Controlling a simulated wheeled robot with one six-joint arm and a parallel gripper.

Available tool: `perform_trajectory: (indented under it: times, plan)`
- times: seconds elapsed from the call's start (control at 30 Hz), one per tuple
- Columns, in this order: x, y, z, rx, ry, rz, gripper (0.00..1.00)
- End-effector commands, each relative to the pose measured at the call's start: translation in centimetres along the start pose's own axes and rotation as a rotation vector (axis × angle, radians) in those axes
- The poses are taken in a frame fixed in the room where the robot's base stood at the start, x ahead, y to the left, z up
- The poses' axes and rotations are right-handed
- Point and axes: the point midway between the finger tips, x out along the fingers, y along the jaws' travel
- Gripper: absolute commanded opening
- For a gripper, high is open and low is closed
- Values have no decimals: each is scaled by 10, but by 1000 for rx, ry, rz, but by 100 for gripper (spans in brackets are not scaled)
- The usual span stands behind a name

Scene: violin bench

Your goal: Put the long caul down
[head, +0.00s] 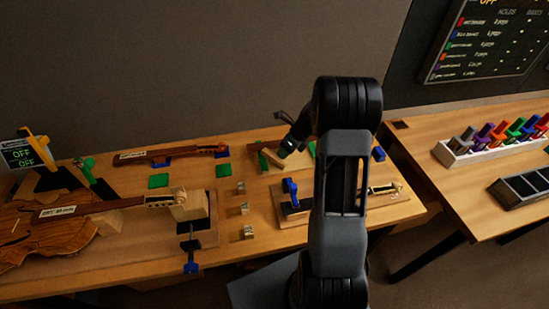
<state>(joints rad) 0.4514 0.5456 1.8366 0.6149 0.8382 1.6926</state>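A pale wooden bar, which looks like the long caul (271,157), shows at the back of the bench, right of its middle. It lies slantwise in the picture, with its right end at the tip of my gripper (284,152). My gripper is small, dark and partly hidden by my own arm. Its fingers do not show clearly, so I cannot tell whether they are closed on the bar. I also cannot tell whether the bar touches the bench. Green pieces show close beside the bar.
The wooden bench (145,268) holds a violin body (30,235) at left and a neck (160,154) at the back. Several small metal blocks (244,208) stand mid-bench. A board with a blue clamp (290,189) is near my arm. Another table (430,150) stands at right, with a clamp rack (470,154).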

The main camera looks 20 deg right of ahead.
Motion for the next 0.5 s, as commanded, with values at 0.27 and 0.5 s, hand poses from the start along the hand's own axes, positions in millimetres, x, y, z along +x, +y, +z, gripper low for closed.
perform_trajectory:
  times: [0.27,0.5]
  plan:
    - [28,0,2,-1,3,3,38]
    - [51,-1,1,-2,2,1,38]
